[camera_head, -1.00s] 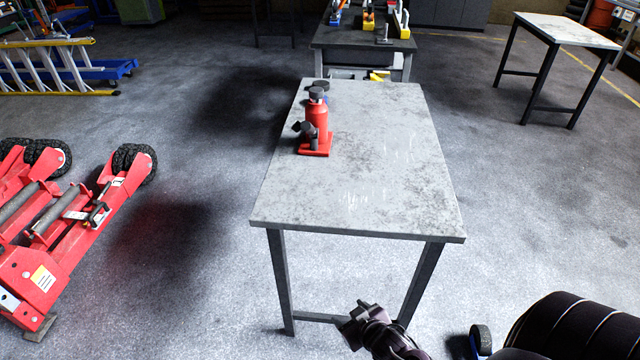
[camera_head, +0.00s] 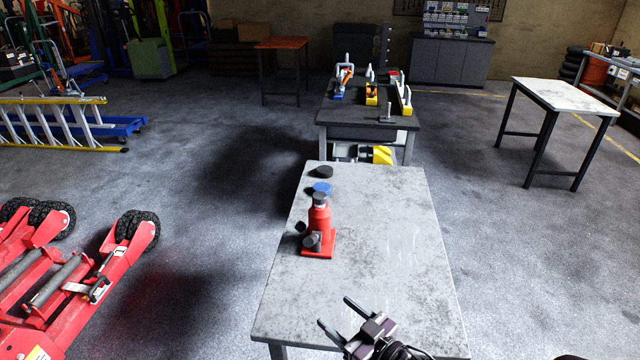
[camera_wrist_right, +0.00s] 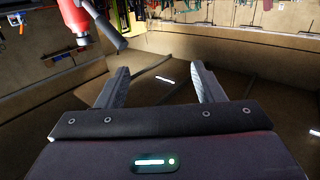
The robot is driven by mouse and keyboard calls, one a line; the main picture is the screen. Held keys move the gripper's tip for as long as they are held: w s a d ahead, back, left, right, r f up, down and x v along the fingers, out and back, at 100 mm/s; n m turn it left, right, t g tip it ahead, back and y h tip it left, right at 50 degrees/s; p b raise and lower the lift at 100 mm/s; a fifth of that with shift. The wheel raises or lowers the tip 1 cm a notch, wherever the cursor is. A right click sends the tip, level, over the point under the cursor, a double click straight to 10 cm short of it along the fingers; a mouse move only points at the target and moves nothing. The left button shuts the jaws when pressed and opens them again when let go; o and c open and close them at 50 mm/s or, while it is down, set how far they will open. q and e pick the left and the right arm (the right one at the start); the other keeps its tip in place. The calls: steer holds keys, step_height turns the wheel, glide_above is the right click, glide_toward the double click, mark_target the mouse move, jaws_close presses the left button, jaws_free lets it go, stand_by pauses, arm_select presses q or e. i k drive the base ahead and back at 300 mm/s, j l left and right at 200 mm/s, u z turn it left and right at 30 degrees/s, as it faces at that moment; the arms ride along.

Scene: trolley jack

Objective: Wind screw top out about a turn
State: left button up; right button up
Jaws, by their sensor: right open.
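A red bottle jack (camera_head: 318,226) stands upright on the left side of the grey metal table (camera_head: 390,240). Its dark screw top (camera_head: 319,199) sits at the upper end of the red body. In the right wrist view, part of a red body with dark fittings (camera_wrist_right: 77,18) shows at the upper left, outside the fingers. My right gripper (camera_head: 341,316) is open and empty above the table's near part, nearer to me than the jack and apart from it. It also shows open in the right wrist view (camera_wrist_right: 164,84). My left gripper is not in view.
A blue round item (camera_head: 322,188) and a black round item (camera_head: 322,171) are behind the jack. The table's right side is clear. A dark bench (camera_head: 350,117) with hand planes stands beyond. A red wheeled machine (camera_head: 85,285) is on the floor at left.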

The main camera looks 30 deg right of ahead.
mark_target(320, 198)
steer(key=i+l, duration=0.9)
steer(key=i, duration=0.05)
